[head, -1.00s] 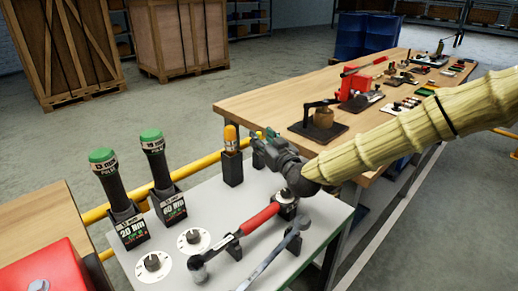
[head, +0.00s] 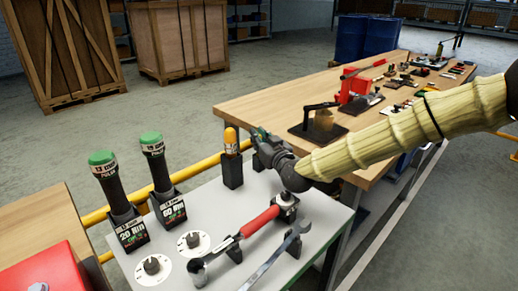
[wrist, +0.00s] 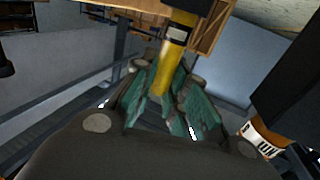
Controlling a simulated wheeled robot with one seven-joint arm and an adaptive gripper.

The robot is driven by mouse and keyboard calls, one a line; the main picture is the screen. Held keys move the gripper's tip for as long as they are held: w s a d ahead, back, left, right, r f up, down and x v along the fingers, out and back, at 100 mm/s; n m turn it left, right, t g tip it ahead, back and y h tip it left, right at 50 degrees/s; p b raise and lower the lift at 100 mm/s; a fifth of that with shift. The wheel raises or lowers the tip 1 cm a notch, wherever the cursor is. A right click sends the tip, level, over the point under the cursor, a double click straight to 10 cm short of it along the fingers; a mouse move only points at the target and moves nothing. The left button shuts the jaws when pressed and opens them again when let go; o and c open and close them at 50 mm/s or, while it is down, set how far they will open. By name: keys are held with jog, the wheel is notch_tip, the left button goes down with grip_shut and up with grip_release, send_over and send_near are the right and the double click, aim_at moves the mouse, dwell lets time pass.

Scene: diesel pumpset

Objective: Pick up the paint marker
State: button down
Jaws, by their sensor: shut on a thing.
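The paint marker (head: 231,142), yellow-orange with a pale band, stands upright in a black holder (head: 232,171) on the grey tabletop. Its lower end is hidden in the holder. My gripper (head: 256,138) reaches in from the right at the marker's height. In the wrist view, the green finger pads of my gripper (wrist: 172,105) are closed around the yellow marker (wrist: 167,72), and the black holder shows beyond it at the top edge.
Two green-capped torque tools (head: 108,180) (head: 157,162) stand left of the holder. A red-handled wrench (head: 256,222) and a grey spanner (head: 275,257) lie in front, near two white dials (head: 152,269) (head: 193,243). A wooden workbench (head: 270,99) with several tools stands behind. A yellow rail (head: 205,165) runs behind the tabletop.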

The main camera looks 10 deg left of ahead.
notch_tip(320, 180, up, 10)
jog(key=shift+p, duration=0.3)
dwell(0.3)
